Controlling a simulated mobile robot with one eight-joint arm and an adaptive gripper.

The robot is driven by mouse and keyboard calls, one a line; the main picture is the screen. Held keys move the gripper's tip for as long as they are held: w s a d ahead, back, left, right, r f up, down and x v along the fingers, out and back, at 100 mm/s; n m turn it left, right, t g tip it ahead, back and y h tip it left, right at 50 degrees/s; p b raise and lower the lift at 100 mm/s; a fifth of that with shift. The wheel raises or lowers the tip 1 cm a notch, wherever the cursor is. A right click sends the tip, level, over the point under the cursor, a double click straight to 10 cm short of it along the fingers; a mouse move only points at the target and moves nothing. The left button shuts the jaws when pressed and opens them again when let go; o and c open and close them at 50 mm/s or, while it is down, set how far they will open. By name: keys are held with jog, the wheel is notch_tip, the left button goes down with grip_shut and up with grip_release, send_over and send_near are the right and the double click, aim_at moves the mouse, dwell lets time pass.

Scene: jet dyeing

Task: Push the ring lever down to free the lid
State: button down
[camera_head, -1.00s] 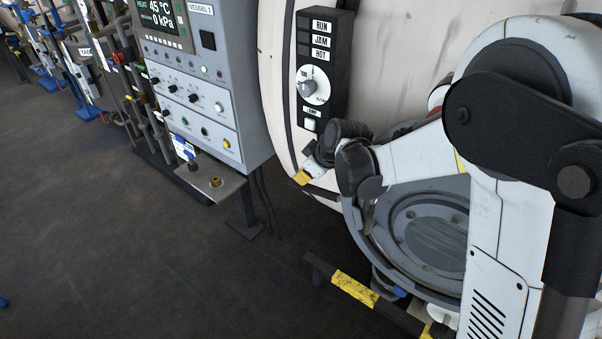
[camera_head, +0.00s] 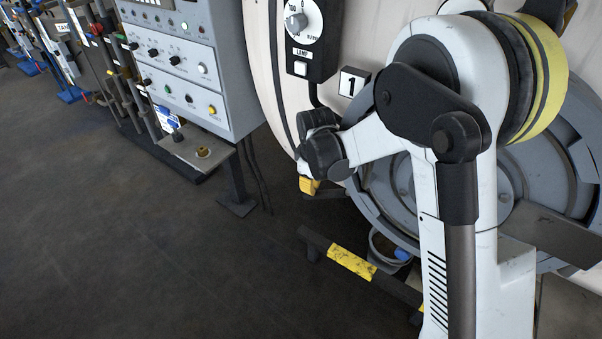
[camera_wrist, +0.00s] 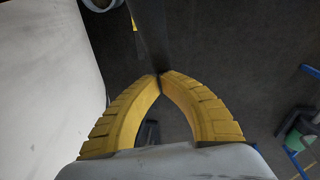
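The round grey lid (camera_head: 372,195) is on the front of the pale vessel, largely covered by my arm in the head view. A grey bar (camera_head: 560,235) crosses its right part. I cannot clearly pick out the ring lever. My gripper (camera_head: 309,186) has yellow fingers and points down and away beside the lid's left edge. In the wrist view my gripper (camera_wrist: 160,75) has its fingertips together. A dark bar (camera_wrist: 150,35) runs from the top down to the tips; I cannot tell whether it is the lever or whether they touch it.
A control panel (camera_head: 185,65) stands left of the vessel, with a small shelf (camera_head: 185,150) below. A black box with a dial (camera_head: 298,40) is on the vessel. A low black and yellow rail (camera_head: 350,261) and a bucket (camera_head: 385,250) are below the lid.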

jog(key=s+d+f+g+h+b, duration=0.2)
jog(key=s+d+f+b, duration=0.2)
jog(key=f, duration=0.3)
jog(key=shift+d+f+h, duration=0.3)
jog(key=shift+d+f, duration=0.05)
jog(key=shift+d, duration=0.25)
jog(key=shift+s+d, duration=0.1)
jog(key=shift+s, duration=0.05)
jog(key=shift+r, duration=0.1)
jog(key=a+r, duration=0.1)
jog(key=w+a+r+p, duration=0.1)
jog(key=r, duration=0.1)
jog(key=a+r+p, duration=0.1)
jog(key=a, duration=0.1)
jog(key=shift+w+r, duration=0.3)
jog(key=shift+w, duration=0.05)
jog(key=p+v, duration=0.2)
jog(key=v, duration=0.5)
jog(key=shift+s+r, duration=0.2)
jog(key=shift+r, duration=0.2)
jog(key=shift+d, duration=0.15)
